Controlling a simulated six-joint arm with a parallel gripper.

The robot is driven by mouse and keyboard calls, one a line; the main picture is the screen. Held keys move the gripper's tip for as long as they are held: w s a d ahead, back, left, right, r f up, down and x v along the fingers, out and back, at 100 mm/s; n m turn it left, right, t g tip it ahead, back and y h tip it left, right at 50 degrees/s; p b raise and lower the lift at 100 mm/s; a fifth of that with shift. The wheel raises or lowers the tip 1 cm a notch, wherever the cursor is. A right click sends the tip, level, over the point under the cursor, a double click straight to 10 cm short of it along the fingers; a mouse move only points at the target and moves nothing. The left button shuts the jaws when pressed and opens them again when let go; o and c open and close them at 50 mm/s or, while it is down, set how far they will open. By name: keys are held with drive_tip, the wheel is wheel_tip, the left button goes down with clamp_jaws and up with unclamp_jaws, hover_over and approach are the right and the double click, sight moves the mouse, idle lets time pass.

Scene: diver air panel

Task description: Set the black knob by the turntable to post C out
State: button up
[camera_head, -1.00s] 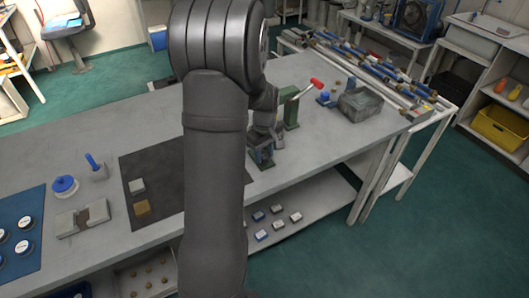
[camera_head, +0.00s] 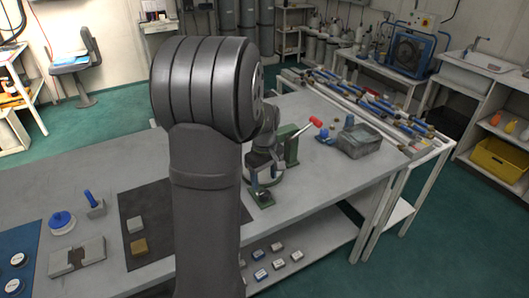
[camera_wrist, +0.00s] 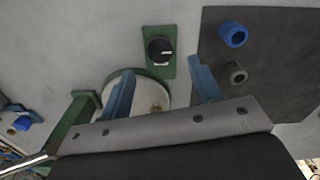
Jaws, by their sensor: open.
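The black knob (camera_wrist: 160,48) sits on a small green plate (camera_wrist: 152,32) in the wrist view, with a pale pointer mark on it that seems to aim to the right. Beside it is the turntable (camera_wrist: 148,92), a pale disc with a green rim, partly hidden by a finger. My gripper (camera_wrist: 163,72) is open and empty, its two blue fingers apart, with the knob beyond the gap between the tips. In the head view my gripper (camera_head: 263,183) hangs low over the bench near the turntable. No post lettering is readable.
A green stand with a red-ended lever (camera_head: 316,121) is close behind my gripper. A dark mat (camera_wrist: 270,30) carries a blue ring (camera_wrist: 232,34) and a grey ring (camera_wrist: 236,73). A grey case (camera_head: 358,140) stands to the right. The bench front between mat and right edge is clear.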

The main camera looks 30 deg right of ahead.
sight(264, 192)
wheel_tip(264, 192, up, 11)
idle(0.7)
wheel_tip(264, 192, down, 17)
drive_tip(key=shift+f, duration=0.15)
idle(0.4)
